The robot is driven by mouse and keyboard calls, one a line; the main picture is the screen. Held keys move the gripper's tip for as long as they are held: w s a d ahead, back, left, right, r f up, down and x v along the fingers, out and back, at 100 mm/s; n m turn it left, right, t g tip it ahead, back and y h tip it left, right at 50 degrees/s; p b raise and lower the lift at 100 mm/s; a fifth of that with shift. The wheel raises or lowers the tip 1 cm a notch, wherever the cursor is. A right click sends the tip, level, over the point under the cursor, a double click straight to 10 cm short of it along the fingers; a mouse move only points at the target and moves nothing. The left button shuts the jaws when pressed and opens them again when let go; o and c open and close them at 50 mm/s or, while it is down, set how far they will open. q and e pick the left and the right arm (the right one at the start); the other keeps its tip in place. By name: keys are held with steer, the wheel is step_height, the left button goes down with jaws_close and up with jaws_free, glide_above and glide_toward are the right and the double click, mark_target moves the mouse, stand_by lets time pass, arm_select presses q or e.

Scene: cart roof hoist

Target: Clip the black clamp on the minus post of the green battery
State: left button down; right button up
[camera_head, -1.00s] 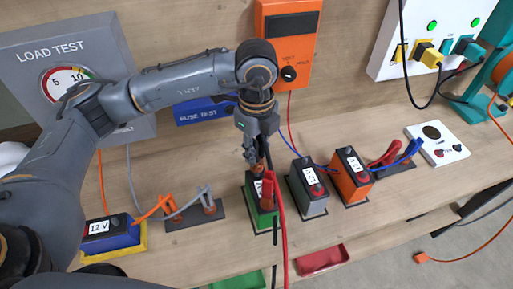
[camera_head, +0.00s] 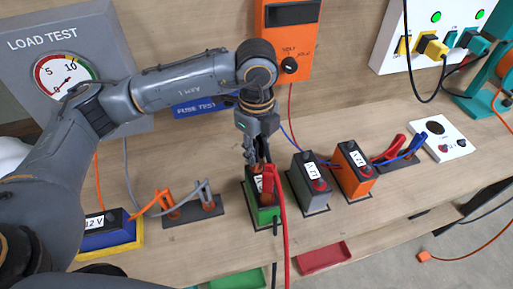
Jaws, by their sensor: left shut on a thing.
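The green battery (camera_head: 264,214) stands on the bench at the middle of the head view. A red clamp (camera_head: 268,184) stands at its near right side, with a red cable running down over the bench edge. My left gripper (camera_head: 254,166) points down over the far left part of the battery top and is shut. The black clamp in it is mostly hidden by the fingers and the red clamp, so I cannot tell whether it touches the minus post. A black cable (camera_head: 275,240) hangs down in front of the battery. My right gripper is out of view.
A grey battery (camera_head: 309,189) and an orange battery (camera_head: 352,177) stand close on the right. A clamp stand (camera_head: 193,214) and a blue battery (camera_head: 108,238) are on the left. An orange meter (camera_head: 289,45) is on the wall behind. A red tray (camera_head: 322,256) lies below.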

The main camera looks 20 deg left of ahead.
arm_select(q)
steer(key=shift+f, duration=0.15)
steer(key=c, duration=1)
jaws_free()
step_height(320, 180, up, 12)
steer(key=shift+r, duration=0.1)
